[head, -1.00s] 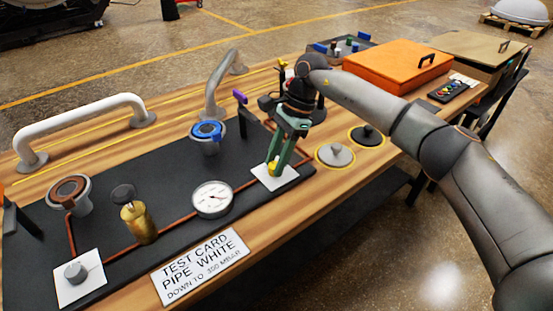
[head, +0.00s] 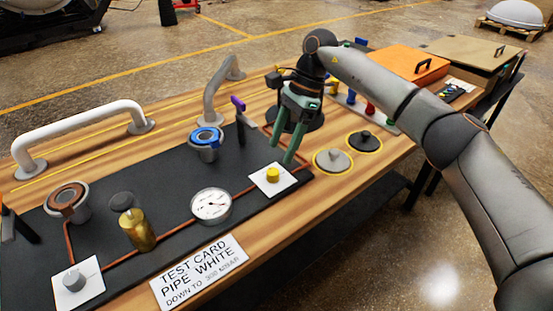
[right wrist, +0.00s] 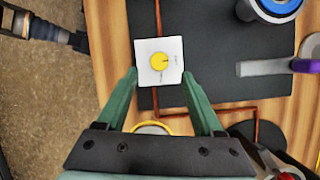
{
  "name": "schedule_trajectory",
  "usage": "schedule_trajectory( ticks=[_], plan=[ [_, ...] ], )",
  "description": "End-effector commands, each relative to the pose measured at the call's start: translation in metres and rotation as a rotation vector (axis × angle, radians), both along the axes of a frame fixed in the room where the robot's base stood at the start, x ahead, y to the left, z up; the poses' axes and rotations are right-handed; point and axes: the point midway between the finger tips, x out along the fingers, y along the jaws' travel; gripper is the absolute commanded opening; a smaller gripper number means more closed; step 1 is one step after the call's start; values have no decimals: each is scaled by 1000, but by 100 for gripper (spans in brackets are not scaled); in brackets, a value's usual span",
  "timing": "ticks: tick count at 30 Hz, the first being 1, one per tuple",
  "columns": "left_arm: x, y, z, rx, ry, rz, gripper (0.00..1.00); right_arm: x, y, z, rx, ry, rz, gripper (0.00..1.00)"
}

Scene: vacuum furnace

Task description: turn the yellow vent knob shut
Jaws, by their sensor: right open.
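The yellow vent knob (head: 273,175) sits on a small white card (head: 266,186) at the right end of the black panel. In the right wrist view the yellow knob (right wrist: 159,62) has a dark mark from its middle toward the right; the small print on the white card (right wrist: 172,79) is too small to read. My right gripper (head: 281,153) is open and empty, with green fingers, above and behind the knob and apart from it. In the wrist view the fingertips (right wrist: 159,77) stand either side of the card's lower part. My left gripper is not in view.
A pressure gauge (head: 211,205), a brass cylinder (head: 138,232) and a blue-ringed port (head: 206,137) stand left of the knob. A purple-tipped lever (head: 239,106) rises behind it. Grey discs (head: 333,160) lie to the right.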

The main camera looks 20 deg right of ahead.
Motion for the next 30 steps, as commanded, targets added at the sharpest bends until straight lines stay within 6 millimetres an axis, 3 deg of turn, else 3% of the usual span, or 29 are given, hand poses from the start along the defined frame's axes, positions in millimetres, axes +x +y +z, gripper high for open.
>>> schedule_trajectory(
  ticks=[3,10,30],
  plan=[
    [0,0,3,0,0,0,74,3,-9,27,1,-2,-2,69],
    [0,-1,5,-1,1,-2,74,6,-21,55,1,-1,0,69],
    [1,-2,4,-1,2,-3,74,7,-24,61,1,0,1,69]
  ],
)
